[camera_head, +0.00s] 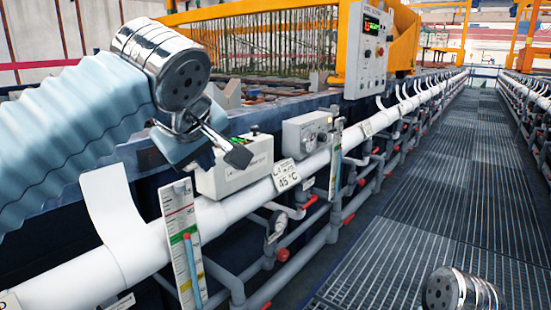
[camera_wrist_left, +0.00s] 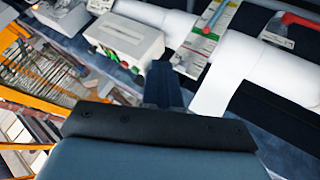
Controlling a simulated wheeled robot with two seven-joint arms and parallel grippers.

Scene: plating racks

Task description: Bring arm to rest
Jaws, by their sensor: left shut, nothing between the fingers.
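My left arm, in a pale blue ribbed sleeve, comes in from the left of the head view. Its gripper (camera_head: 239,156) is shut and empty, in front of the tank edge and near a white instrument box. In the left wrist view the shut dark fingers (camera_wrist_left: 163,82) point toward the box and the white pipe, with nothing between them. A round metal joint of mine shows at the lower right of the head view; my right gripper is out of view.
A white box with green connectors (camera_head: 235,170) and a grey dial box (camera_head: 307,132) stand along the tank edge. A white pipe (camera_head: 245,202) runs in front, with a hanging test card (camera_head: 181,226). An orange frame and control panel (camera_head: 367,50) stand behind. The grated walkway (camera_head: 420,240) is clear.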

